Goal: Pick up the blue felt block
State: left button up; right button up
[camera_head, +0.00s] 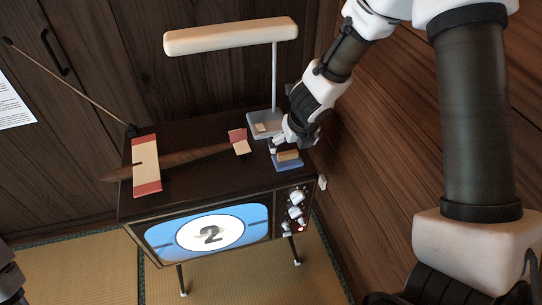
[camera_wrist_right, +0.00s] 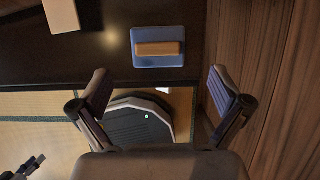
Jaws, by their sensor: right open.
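The blue felt block (camera_head: 289,165) lies flat on top of the dark television cabinet (camera_head: 200,190), close to its front right corner. It has a tan wooden strip along its top. In the right wrist view the block (camera_wrist_right: 142,60) is whole and sits ahead of the fingertips, about midway between them. My right gripper (camera_head: 287,147) is open and empty, just behind and above the block in the head view; its spread fingers show in the wrist view (camera_wrist_right: 160,82). A dark part of my left arm or gripper (camera_head: 10,278) shows at the lower left edge; its jaws are unclear.
A wooden model plane (camera_head: 185,158) with red and cream ends lies left of the block. A desk lamp (camera_head: 230,36) stands behind, its grey base (camera_head: 258,117) near the gripper. A wood wall (camera_head: 375,150) rises close on the right. An antenna rod (camera_head: 70,85) leans left.

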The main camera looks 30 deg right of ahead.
aim_at(288, 154)
jog(key=shift+s, duration=0.1)
jog(key=b+x, duration=0.3)
jog(key=x, duration=0.4)
jog(key=shift+a, duration=0.1)
jog(key=c, duration=1.4)
